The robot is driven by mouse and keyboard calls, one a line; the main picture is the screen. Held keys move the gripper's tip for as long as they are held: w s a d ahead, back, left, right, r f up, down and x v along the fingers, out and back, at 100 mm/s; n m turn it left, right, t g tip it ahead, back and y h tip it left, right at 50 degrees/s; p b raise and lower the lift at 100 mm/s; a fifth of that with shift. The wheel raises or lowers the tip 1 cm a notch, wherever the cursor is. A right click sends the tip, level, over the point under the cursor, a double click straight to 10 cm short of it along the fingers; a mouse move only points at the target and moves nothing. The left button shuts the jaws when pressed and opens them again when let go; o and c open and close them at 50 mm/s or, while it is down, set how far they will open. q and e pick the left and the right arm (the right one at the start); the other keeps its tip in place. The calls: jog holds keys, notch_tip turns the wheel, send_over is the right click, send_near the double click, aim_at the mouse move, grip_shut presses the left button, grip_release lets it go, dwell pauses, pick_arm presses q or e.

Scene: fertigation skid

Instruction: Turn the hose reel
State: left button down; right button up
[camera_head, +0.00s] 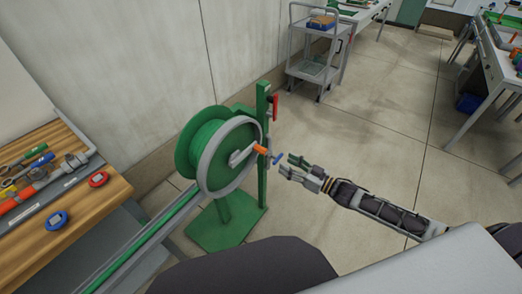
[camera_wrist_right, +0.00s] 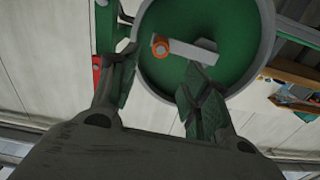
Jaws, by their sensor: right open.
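The hose reel (camera_head: 205,150) is a green drum with a grey rim on a green stand (camera_head: 230,225), left of centre in the head view. A grey crank arm with an orange handle (camera_head: 260,149) sits on its face. My right gripper (camera_head: 287,166) is open and empty, just right of the handle and apart from it. In the right wrist view, the reel (camera_wrist_right: 215,75) fills the top middle, and the orange handle (camera_wrist_right: 160,46) shows beyond the two spread fingers (camera_wrist_right: 155,90). My left gripper is not in view.
A wooden workbench (camera_head: 95,215) with tools, pipes and a red and a blue round item stands at the left. A grey trolley (camera_head: 313,68) stands behind the reel near the wall. Another table (camera_head: 490,75) is at the far right. The floor between is clear.

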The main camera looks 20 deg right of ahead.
aim_at(266, 152)
jog(key=shift+b+x, duration=0.3)
jog(key=shift+x, duration=5.6)
jog(key=shift+w+a+b, duration=0.3)
jog(key=shift+w+a, duration=0.2)
jog(key=shift+w, duration=0.05)
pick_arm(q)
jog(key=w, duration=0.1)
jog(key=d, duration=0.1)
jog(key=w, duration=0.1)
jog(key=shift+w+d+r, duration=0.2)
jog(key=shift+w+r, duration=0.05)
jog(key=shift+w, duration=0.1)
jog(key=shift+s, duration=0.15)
pick_arm(e)
jog(key=shift+c, duration=0.5)
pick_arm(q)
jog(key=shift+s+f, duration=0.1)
pick_arm(e)
grip_shut()
